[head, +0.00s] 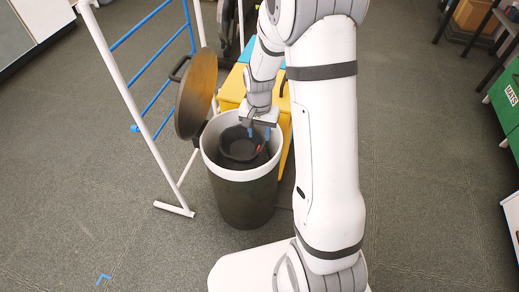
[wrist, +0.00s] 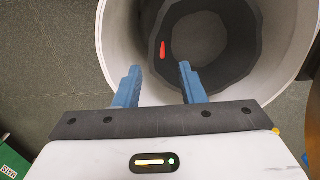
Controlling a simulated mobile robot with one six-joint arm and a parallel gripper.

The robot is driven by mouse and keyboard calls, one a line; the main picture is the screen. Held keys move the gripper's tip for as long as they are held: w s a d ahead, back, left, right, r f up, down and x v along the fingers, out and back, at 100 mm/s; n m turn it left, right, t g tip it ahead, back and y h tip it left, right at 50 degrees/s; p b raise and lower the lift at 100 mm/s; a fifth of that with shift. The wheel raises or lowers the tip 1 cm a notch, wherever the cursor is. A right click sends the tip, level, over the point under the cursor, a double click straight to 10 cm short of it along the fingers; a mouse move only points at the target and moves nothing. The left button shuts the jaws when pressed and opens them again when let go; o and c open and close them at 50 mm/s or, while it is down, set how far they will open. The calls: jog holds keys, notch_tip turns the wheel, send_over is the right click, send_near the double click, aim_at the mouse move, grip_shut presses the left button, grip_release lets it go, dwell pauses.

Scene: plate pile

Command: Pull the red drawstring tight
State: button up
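The red drawstring (wrist: 163,50) shows as a short red strip on the dark liner (wrist: 233,45) inside the bin in the wrist view. In the head view it is a small red mark (head: 259,149) near my gripper. The bin (head: 243,199) is dark with a white rim and stands on the floor. My gripper (wrist: 158,75) has two blue fingers, spread apart with nothing between them. Its tips reach over the rim, and the drawstring lies just beyond them, apart from both fingers. In the head view my gripper (head: 259,134) points down at the bin's back right.
A round brown lid (head: 197,94) stands upright behind the bin at left. A white frame with blue bars (head: 150,85) is left of it. A yellow container (head: 232,88) is close behind the bin. Green boxes (head: 506,95) stand at far right. Floor in front is clear.

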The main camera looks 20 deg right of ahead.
aim_at(259, 148)
notch_tip(259, 148, down, 7)
jog(key=shift+r+b, duration=0.1)
jog(key=shift+b, duration=1.1)
jog(key=shift+c, duration=0.4)
grip_shut()
